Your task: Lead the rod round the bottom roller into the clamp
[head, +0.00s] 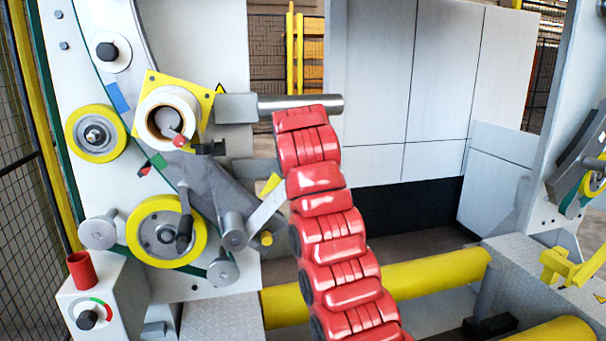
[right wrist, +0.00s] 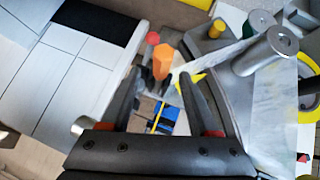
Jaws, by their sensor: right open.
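My right gripper (right wrist: 161,73) is open in the right wrist view, its two dark fingers spread apart. An orange hexagonal piece (right wrist: 163,58) shows beyond and between the fingertips; whether it belongs to the rod I cannot tell. In the head view the right gripper is hidden behind my red segmented arm. A pale strip (head: 262,218) runs from a small grey roller (head: 233,233) to behind that arm. Another small grey roller (head: 220,271) sits lower, possibly the bottom roller. I cannot clearly pick out the rod or the clamp. My left gripper is not in view.
A steel bar (head: 318,103) sticks out near the top of my red arm. A white roll (head: 165,112) and yellow-rimmed wheels (head: 166,232) sit on the machine's upright plate. A yellow floor roller (head: 430,274) lies below. Grey wall panels (head: 440,75) stand behind.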

